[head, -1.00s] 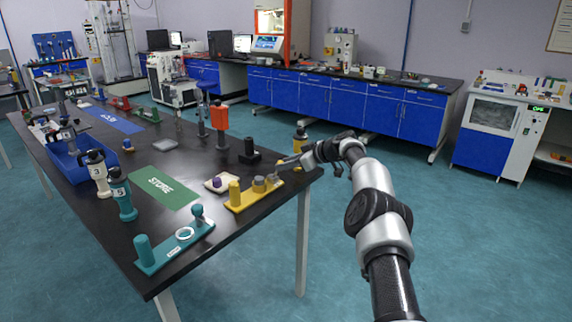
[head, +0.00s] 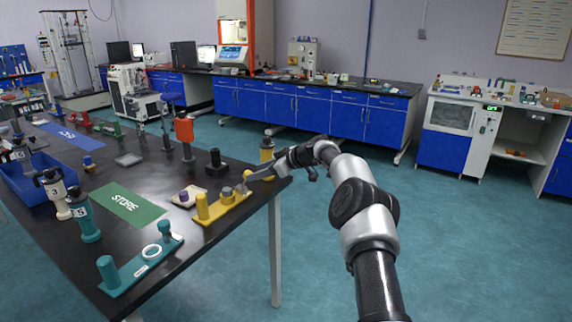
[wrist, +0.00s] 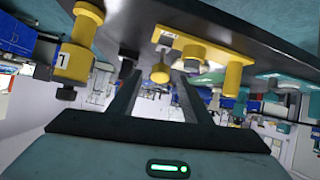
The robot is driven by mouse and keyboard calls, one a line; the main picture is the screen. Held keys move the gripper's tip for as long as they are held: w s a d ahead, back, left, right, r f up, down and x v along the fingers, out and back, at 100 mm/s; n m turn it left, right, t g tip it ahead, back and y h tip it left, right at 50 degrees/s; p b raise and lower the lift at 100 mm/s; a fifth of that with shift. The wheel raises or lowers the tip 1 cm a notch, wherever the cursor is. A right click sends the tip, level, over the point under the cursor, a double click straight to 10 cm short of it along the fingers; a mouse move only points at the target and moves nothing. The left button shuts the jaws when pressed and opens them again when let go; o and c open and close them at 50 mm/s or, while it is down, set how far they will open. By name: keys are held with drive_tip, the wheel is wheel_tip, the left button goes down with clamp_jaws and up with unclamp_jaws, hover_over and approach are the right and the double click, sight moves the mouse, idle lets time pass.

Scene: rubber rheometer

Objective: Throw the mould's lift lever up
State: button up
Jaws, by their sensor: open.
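The yellow base (head: 222,208) stands at the table's right edge, with a tall yellow post (head: 202,206) and a grey disc (head: 226,194) on it. In the wrist view, where the table appears overhead, a round yellow knob (wrist: 160,73) shows between my fingers; it looks like a lever end on this base. I cannot tell whether the fingers touch it. My gripper (head: 247,180) is open at the base's far right end; it also shows in the wrist view (wrist: 158,90). In the head view the gripper mostly hides the knob.
A black block (head: 216,163) and an orange-topped stand (head: 184,132) are behind. A teal base (head: 140,268) with a post, white ring and ball-topped stem is in front. Open floor lies right of the table.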

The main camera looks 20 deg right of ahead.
drive_tip(key=v, duration=1.4)
drive_tip(key=shift+s+d+p, duration=0.3)
drive_tip(key=shift+p, duration=0.05)
drive_tip(key=s+a+r+m+g+h, duration=0.1)
drive_tip(key=s+a+r+g+h, duration=0.1)
drive_tip(key=s+a, duration=0.6)
drive_tip(key=s+a+r+m+g+h, duration=0.1)
drive_tip(key=s+a+r+g+h, duration=0.15)
drive_tip(key=s+a, duration=0.55)
drive_tip(key=s+d+m+t+h, duration=0.3)
drive_tip(key=s+m, duration=0.5)
drive_tip(key=s, duration=2.4)
wheel_tip(320, 180, up, 22)
drive_tip(key=g+p, duration=0.1)
drive_tip(key=p, duration=2)
drive_tip(key=shift+h+p, duration=0.35)
drive_tip(key=shift+h, duration=0.1)
